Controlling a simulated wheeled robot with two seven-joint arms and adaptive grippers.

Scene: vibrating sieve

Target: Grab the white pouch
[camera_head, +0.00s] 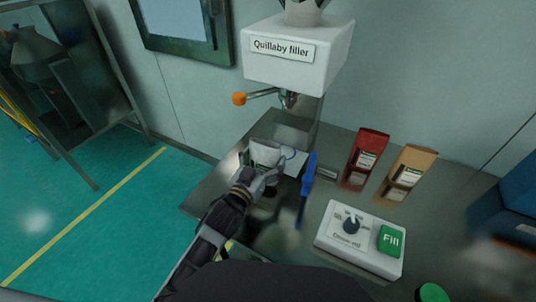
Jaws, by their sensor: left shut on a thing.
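A white pouch (265,154) stands on the steel counter below the spout of the Quillaby filler (298,55). My left gripper (267,177) is at the pouch's near side, shut on it. The gripper and wrist hide the pouch's lower part. My right gripper is not in view.
A blue tool (306,190) stands just right of the pouch. An orange-tipped lever (240,98) sticks out left.

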